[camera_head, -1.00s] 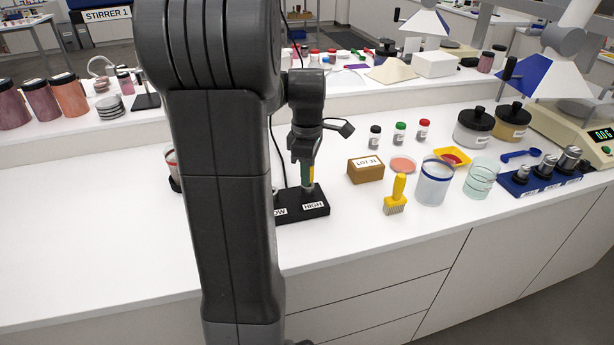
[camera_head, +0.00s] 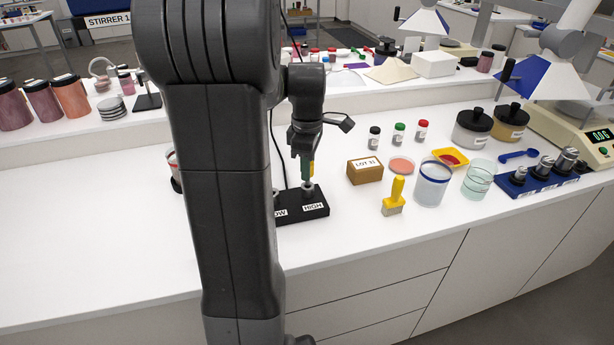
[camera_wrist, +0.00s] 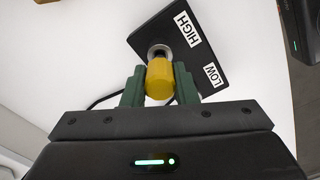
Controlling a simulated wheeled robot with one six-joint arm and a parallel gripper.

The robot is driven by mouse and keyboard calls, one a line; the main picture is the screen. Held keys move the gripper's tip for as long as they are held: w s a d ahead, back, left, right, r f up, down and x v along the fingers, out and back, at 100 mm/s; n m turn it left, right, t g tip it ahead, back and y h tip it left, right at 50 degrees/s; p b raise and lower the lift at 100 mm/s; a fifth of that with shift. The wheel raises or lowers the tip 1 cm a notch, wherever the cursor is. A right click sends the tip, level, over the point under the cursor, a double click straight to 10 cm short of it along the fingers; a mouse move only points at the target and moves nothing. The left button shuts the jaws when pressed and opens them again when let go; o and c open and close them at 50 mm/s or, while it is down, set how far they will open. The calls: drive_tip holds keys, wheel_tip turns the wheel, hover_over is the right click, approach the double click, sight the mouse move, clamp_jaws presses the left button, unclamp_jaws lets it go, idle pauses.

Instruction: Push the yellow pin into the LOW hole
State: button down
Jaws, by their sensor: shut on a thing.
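The yellow pin (camera_wrist: 159,82) is between the green fingers of my gripper (camera_wrist: 160,90), which are shut on it. In the head view a little of the pin (camera_head: 312,169) shows beside the fingers of my gripper (camera_head: 306,168). The pin is over the grey collar (camera_head: 308,187) at the HIGH end of the black block (camera_head: 302,199). I cannot tell whether its tip is inside that collar. The block also shows in the wrist view (camera_wrist: 201,52), with HIGH and LOW labels. The LOW hole is mostly hidden by my arm and finger.
Right of the block stand a LOT box (camera_head: 364,171), a yellow-handled brush (camera_head: 396,198) and a blue-rimmed beaker (camera_head: 431,185). Several small bottles (camera_head: 399,136) stand behind. A dark cable runs behind the block. The front left bench (camera_head: 90,220) is clear.

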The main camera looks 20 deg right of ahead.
drive_tip(key=shift+r+p, duration=1.65)
drive_tip(key=shift+r, duration=0.55)
drive_tip(key=a+r+n+p, duration=0.2)
drive_tip(key=a+n+p, duration=0.4)
drive_tip(key=a, duration=0.3)
drive_tip(key=shift+w+p, duration=0.25)
drive_tip(key=shift+p, duration=0.55)
drive_tip(key=shift+r, duration=0.1)
drive_tip(key=shift+f+b, duration=2.05)
drive_tip(key=shift+f, duration=0.9)
drive_tip(key=shift+f+b, duration=1.15)
drive_tip(key=shift+f, duration=0.6)
